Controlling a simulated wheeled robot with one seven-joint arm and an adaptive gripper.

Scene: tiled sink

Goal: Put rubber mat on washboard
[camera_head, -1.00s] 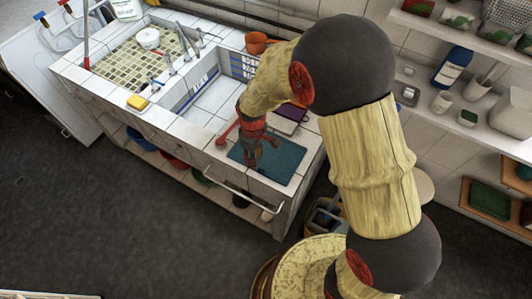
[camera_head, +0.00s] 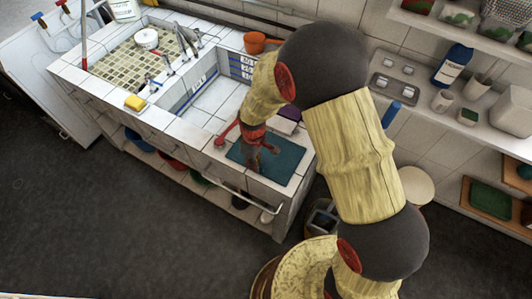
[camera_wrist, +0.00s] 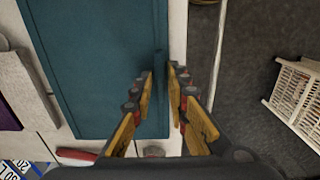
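The rubber mat, a flat teal sheet (camera_head: 285,162), lies on the tiled counter at the right end of the sink. It fills the upper left of the wrist view (camera_wrist: 100,60). My gripper (camera_head: 262,163) points down over the mat. In the wrist view its fingers (camera_wrist: 160,72) stand apart on either side of the mat's right edge strip, with a narrow gap between the tips. I cannot tell whether they touch the mat. No washboard is clearly recognisable; a purple and pale thing (camera_head: 287,124) lies just behind the mat, partly hidden by my arm.
The sink basin (camera_head: 215,105) is left of the mat, with a red handle (camera_head: 226,137) at its near rim. A yellow sponge (camera_head: 135,102) and an orange pot (camera_head: 254,42) stand on the counter. A rail (camera_head: 240,197) runs along the counter's front.

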